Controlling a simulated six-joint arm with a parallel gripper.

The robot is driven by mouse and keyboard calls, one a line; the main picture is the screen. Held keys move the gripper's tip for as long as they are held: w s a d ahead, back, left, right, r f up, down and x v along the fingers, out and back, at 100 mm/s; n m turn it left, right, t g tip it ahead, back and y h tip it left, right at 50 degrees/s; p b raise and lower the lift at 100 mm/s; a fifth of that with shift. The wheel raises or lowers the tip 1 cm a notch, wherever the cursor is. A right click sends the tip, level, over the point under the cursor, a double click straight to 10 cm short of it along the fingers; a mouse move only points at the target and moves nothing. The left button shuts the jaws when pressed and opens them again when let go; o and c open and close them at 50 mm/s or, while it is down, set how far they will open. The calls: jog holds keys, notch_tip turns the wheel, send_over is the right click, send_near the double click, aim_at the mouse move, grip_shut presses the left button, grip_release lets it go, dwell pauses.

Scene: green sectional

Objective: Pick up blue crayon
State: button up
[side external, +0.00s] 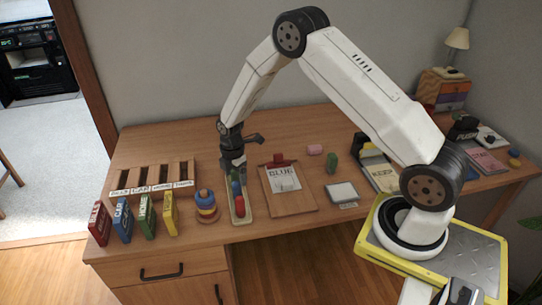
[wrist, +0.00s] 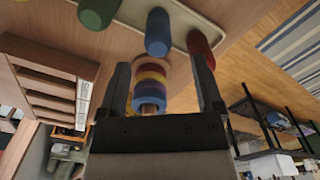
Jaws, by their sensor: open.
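The blue crayon (side external: 236,188) lies in a narrow beige tray (side external: 249,214), with a red crayon (side external: 240,208) at the near end. In the wrist view the blue crayon (wrist: 158,32) is between a green crayon (wrist: 97,12) and the red one. My gripper (side external: 238,167) is over the far part of the tray and hides some of it. In the wrist view my gripper (wrist: 160,65) has its two fingers apart with nothing held. The blue crayon's rounded end is just beyond the fingertips, roughly centred between them.
A ring stacker (side external: 206,207) stands just left of the tray. A wooden rack (side external: 152,178) and several upright book-like blocks (side external: 122,220) are farther left. A clipboard marked BLUE (side external: 300,200) lies close on the right. The desk's front edge (side external: 290,222) is near the tray.

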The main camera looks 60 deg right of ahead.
aim_at(237, 190)
jog(key=shift+f, duration=1.05)
jog(key=shift+d+f, duration=0.15)
jog(key=shift+f, duration=2.45)
grip_shut()
